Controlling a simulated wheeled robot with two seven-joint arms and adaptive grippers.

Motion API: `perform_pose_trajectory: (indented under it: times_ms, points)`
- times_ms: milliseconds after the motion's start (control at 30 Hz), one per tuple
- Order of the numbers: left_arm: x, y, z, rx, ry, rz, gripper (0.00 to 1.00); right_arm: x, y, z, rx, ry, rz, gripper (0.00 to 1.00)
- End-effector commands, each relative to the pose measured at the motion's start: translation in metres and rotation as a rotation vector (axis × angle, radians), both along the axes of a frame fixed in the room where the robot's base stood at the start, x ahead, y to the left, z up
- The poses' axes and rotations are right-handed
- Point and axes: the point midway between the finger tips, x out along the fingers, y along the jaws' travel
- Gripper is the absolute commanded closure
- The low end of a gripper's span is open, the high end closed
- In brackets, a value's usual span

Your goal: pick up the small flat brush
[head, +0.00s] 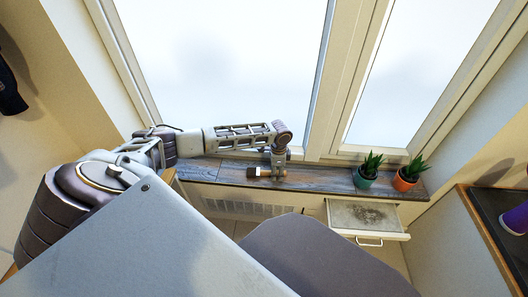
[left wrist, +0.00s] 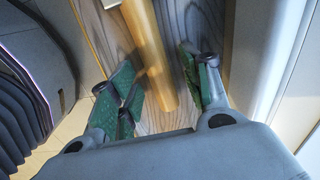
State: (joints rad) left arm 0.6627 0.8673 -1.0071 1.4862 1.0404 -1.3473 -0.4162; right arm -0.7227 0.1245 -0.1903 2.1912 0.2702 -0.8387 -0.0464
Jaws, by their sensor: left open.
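The small flat brush (head: 265,172) lies on the dark wooden windowsill (head: 325,178) below the window, with a dark bristle end and a light wooden handle. My left gripper (head: 278,170) points down over the brush at the handle. In the left wrist view the brush's wooden handle (left wrist: 150,50) runs between the fingers of my left gripper (left wrist: 163,88), which have green pads and stand apart. The bristle end is out of that view, and a bit of metal shows at its top edge. My right gripper is not in view.
Two potted plants, one in a teal pot (head: 365,179) and one in an orange pot (head: 405,180), stand on the sill to the right. An open drawer (head: 366,217) juts out below them. The window stands close behind the sill. The sill between brush and pots is clear.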

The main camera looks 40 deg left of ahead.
Motion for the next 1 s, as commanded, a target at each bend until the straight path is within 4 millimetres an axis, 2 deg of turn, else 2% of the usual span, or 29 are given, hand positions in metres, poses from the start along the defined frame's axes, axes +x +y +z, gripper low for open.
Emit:
perform_pose_trajectory:
  times_ms: [367,733,1000]
  points:
    - [-0.0001,-0.0001,0.0004,0.0,0.0,0.0,0.52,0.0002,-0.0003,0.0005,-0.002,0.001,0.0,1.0]
    - [-0.0001,0.0,0.0004,0.0,0.0,0.0,0.98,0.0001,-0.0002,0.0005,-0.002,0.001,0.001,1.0]
    - [-0.0001,0.0001,0.0008,0.0,0.0,0.0,1.0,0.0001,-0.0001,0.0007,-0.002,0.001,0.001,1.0]
